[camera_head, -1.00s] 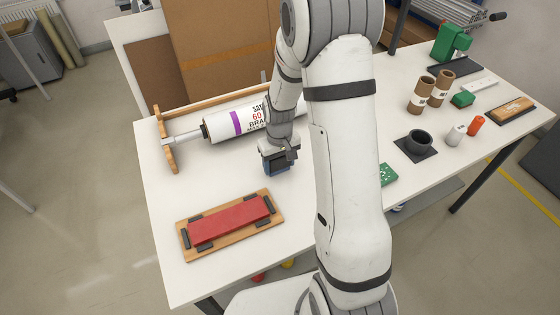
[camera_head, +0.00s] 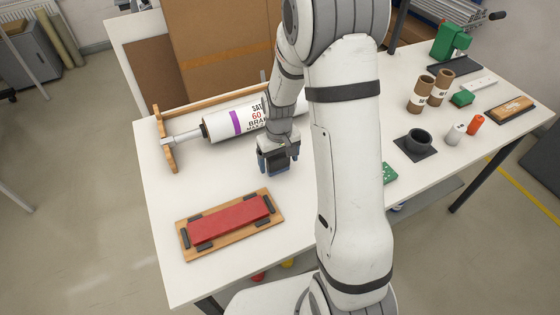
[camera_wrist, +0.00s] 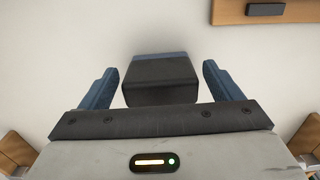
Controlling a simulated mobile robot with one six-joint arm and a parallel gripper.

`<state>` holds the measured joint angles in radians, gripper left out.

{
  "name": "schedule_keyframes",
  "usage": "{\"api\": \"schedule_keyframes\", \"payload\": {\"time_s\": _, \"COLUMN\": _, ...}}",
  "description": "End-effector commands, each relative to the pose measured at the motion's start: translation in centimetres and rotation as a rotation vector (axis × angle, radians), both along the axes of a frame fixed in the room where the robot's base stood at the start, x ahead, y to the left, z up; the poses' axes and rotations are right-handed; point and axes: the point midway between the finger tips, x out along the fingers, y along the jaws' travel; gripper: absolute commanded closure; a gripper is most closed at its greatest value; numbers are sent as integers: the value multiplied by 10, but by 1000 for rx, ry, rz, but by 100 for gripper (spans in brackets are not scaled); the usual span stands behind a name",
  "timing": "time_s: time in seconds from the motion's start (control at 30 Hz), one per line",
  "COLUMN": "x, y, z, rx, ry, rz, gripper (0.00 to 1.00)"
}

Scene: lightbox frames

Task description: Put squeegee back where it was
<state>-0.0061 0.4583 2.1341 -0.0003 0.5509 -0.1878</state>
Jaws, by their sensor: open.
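My gripper (camera_head: 278,168) is open, low over the white table, between the red block and the large printed roll. In the wrist view its two blue fingers (camera_wrist: 162,80) stand to the left and right of a dark block with a blue far edge (camera_wrist: 160,83). This block looks like the squeegee, but I cannot tell for certain. A gap shows on each side of it. In the head view the gripper mostly hides it. I cannot tell whether it rests on the table.
A wooden board (camera_head: 185,225) with black stops holds a red block (camera_head: 230,221) in front of the gripper. A white roll (camera_head: 225,124) lies in a wooden rack behind. Cardboard tubes (camera_head: 421,94), a black cup (camera_head: 419,142) and small items stand right. Bare table surrounds the gripper.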

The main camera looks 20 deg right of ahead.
Motion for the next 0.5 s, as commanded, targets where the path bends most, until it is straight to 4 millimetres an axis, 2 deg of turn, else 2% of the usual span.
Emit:
{"api": "schedule_keyframes", "payload": {"time_s": 0.3, "x": 1, "y": 0, "z": 68, "rx": 0, "ry": -7, "rz": 1, "gripper": 15}}
{"api": "schedule_keyframes", "payload": {"time_s": 0.5, "x": 1, "y": 1, "z": 98, "rx": 0, "ry": -4, "rz": 1, "gripper": 15}}
